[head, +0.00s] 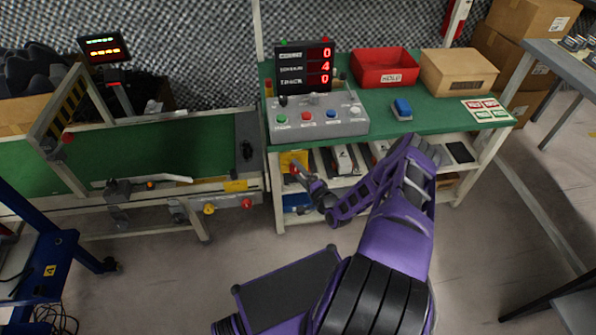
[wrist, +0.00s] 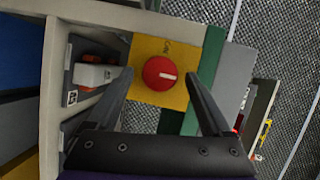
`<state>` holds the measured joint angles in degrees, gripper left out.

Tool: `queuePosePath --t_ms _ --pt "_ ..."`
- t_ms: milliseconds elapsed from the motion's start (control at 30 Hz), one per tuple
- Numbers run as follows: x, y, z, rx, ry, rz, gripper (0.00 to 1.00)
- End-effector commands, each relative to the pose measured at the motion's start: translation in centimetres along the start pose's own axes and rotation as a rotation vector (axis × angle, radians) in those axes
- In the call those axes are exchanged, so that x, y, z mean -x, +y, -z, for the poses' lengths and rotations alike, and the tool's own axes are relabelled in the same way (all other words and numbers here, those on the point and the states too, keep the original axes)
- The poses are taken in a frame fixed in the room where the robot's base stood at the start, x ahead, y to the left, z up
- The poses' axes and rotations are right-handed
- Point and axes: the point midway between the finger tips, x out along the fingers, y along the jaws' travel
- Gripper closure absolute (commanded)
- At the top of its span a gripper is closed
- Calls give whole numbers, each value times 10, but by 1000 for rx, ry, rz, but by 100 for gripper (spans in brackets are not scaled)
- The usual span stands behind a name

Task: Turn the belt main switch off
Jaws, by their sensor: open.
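The switch is a round red knob (wrist: 160,73) with a white pointer line, on a yellow plate (wrist: 181,48) in the wrist view. The line lies nearly level, pointing right in that picture. In the head view the yellow plate (head: 288,157) is on the front of the green bench, below its left end, and the knob is partly hidden by my gripper. My gripper (wrist: 158,75) is open, with one fingertip on each side of the knob in the wrist view. I cannot tell whether the fingers touch it. My gripper (head: 302,175) also shows in the head view.
The green bench (head: 440,107) carries a grey button box (head: 318,118), a counter display (head: 304,68), a red bin (head: 385,68) and a cardboard box (head: 458,74). A green conveyor belt (head: 180,150) stands left, with a yellow knob (head: 209,208) and a red knob (head: 247,203) below.

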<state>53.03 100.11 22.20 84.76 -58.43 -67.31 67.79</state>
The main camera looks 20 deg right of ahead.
Motion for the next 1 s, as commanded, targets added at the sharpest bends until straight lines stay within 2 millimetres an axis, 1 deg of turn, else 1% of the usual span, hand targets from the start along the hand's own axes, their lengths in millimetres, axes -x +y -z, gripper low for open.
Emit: queuePosePath --t_ms 167,300,500,600,700,800,1000 --pt "35 -1 1 -2 1 -3 16" --pt "70 -1 1 -4 2 -3 16" --pt "118 -1 1 -3 3 -2 16" --pt "137 -1 1 -3 3 -2 16" --pt "151 0 0 -2 1 -2 16" --pt "161 0 0 -2 1 -1 16" --pt "166 0 0 -2 0 0 16"
